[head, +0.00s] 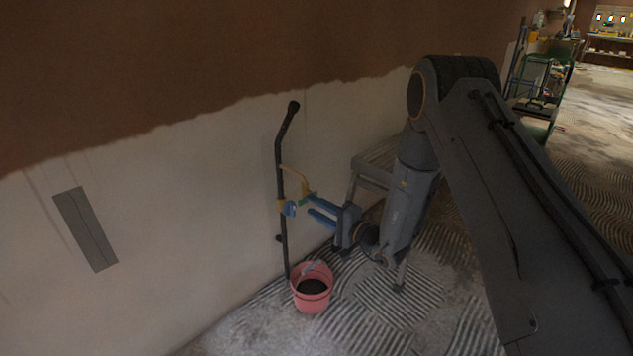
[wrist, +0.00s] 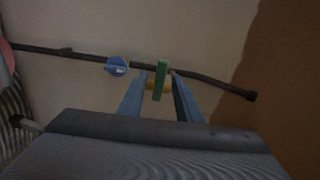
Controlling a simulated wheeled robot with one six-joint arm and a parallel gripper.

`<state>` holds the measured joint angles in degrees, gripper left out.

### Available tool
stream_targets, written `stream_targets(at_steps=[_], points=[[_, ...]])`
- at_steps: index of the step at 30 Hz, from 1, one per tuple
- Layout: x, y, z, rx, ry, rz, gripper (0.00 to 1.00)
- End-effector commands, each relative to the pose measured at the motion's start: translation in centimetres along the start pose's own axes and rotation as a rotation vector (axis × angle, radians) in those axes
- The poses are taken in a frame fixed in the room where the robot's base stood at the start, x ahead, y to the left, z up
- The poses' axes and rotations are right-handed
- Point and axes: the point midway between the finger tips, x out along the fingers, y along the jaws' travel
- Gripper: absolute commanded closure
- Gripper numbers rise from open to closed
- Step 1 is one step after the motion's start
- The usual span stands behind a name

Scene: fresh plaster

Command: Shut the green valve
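The green valve handle (wrist: 161,80) is a narrow upright bar in the wrist view, in front of a yellow fitting (wrist: 152,86) on a dark pipe (wrist: 212,82). My gripper (wrist: 159,80) has its two blue fingers apart, one on each side of the green handle, with a gap visible on both sides. Whether the fingertips reach past the handle is hard to tell. In the head view, the green handle (head: 308,195) is small and close to the fingertips of my gripper (head: 311,204). A blue round valve handle (head: 290,209) sits beside it; it also shows in the wrist view (wrist: 116,67).
The dark pipe (head: 283,160) stands against the half-plastered wall (head: 200,170). A pink bucket (head: 312,301) with dark contents stands below it. A grey step or stool (head: 372,172) is behind my arm. A green cart (head: 540,90) stands farther back.

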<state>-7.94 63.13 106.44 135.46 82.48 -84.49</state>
Motion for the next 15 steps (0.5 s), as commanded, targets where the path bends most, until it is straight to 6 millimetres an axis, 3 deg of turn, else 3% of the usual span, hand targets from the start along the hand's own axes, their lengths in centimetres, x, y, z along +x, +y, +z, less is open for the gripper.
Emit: stream_targets(at_steps=[15], points=[[-5.8,-0.1,0.0,0.001,0.001,0.001,0.69]])
